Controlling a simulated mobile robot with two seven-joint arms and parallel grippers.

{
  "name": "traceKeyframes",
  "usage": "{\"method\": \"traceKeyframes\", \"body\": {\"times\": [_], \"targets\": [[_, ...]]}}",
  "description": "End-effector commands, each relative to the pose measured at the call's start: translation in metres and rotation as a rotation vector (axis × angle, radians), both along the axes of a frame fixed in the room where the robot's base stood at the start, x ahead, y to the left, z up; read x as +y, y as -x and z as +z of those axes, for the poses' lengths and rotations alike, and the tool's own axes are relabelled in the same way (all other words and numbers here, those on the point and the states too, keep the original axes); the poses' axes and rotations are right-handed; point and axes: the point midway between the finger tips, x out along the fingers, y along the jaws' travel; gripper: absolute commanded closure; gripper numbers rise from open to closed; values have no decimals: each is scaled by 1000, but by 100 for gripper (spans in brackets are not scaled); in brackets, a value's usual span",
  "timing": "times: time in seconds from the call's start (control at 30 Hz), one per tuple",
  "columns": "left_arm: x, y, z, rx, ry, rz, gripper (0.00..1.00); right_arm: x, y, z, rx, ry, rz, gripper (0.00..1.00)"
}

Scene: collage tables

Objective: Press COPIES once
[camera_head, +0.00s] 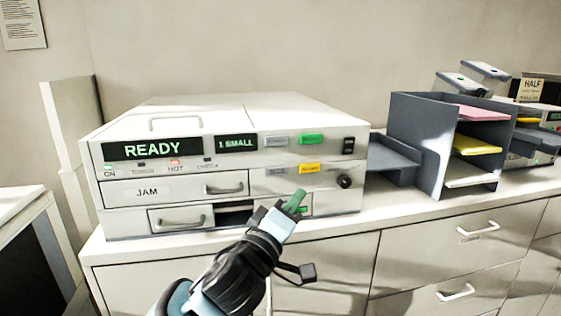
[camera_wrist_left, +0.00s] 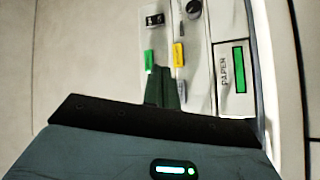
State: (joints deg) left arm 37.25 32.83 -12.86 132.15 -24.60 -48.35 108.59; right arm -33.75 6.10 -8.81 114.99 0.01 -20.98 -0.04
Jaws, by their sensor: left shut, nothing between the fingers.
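The copier (camera_head: 230,115) is a white machine on the counter, with a READY display (camera_head: 152,150) and a small "1 SMALL" display (camera_head: 236,143). On its right front are a green button (camera_head: 312,139) and a yellow button (camera_head: 309,168); I cannot read COPIES on any label. The wrist view also shows the green button (camera_wrist_left: 149,61) and the yellow button (camera_wrist_left: 179,54). My left gripper (camera_head: 296,201) is shut and empty, its green fingertips in front of the lower right front, below the yellow button. The fingers also show in the wrist view (camera_wrist_left: 164,84). My right gripper is not in view.
A black knob (camera_head: 344,181) and a black switch (camera_head: 348,145) sit right of the buttons. A PAPER panel with a green strip (camera_wrist_left: 239,67) is below them. A grey tray rack (camera_head: 418,145) with coloured paper stands to the right on the counter.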

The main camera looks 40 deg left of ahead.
Motion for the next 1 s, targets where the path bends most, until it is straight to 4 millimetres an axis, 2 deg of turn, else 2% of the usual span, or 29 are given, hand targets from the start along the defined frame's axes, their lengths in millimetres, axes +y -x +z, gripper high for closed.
{"method": "traceKeyframes", "body": {"times": [0.03,0.1,0.2,0.3,0.73,1.0], "targets": [[3,2,20,-55,38,0,100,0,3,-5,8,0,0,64],[6,5,43,-114,91,-5,100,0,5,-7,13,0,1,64],[9,10,63,-170,141,-11,100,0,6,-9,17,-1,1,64],[10,12,73,-196,166,-15,100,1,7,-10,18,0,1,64],[12,11,74,-200,171,-16,100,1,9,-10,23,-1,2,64],[32,-5,73,-199,167,-12,100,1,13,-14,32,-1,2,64]]}}
